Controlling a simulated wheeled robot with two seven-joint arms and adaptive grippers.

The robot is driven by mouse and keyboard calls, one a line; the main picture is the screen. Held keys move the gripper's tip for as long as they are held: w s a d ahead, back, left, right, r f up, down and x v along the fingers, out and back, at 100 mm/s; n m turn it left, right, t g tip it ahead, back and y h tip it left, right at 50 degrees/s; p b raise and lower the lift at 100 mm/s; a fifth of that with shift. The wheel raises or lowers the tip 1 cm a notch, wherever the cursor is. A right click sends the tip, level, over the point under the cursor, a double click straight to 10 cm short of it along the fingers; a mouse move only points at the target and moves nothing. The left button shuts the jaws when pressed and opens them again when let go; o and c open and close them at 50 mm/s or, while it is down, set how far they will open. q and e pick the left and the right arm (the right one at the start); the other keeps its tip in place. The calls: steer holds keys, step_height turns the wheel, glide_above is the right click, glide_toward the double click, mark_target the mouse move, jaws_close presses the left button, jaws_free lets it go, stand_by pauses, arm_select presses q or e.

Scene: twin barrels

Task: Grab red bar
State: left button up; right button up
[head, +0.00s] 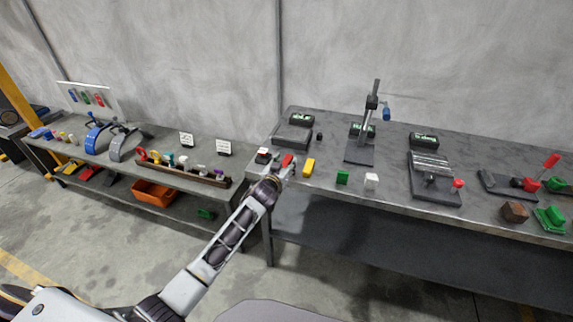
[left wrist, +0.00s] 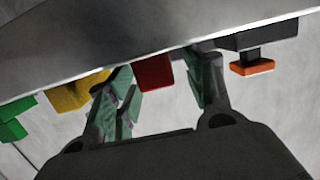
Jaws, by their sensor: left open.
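The red bar (head: 287,160) lies near the front edge of the right table in the head view, partly hidden by my left gripper (head: 281,170). In the left wrist view, my left gripper (left wrist: 160,86) is open, with one green-padded finger on each side of the red bar (left wrist: 154,72). The bar sits nearer the finger on the left of that picture. I cannot tell whether that finger touches it. The fingers are not shut on it. My right gripper is not in view.
A yellow block (head: 308,167), a green block (head: 342,177) and a white block (head: 371,181) stand right of the red bar. A scale (head: 292,137) is behind it. A gap separates the right table (head: 400,209) from the left bench (head: 205,153).

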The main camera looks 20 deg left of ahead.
mark_target(285, 164)
arm_select(q)
steer(key=c, duration=0.5)
jaws_close()
steer(key=shift+r, duration=0.1)
steer(key=shift+w+r, duration=0.1)
steer(key=shift+r, duration=0.75)
step_height(285, 164, up, 7)
steer(key=shift+r+p, duration=0.2)
steer(key=shift+p, duration=0.2)
steer(key=shift+r, duration=0.5)
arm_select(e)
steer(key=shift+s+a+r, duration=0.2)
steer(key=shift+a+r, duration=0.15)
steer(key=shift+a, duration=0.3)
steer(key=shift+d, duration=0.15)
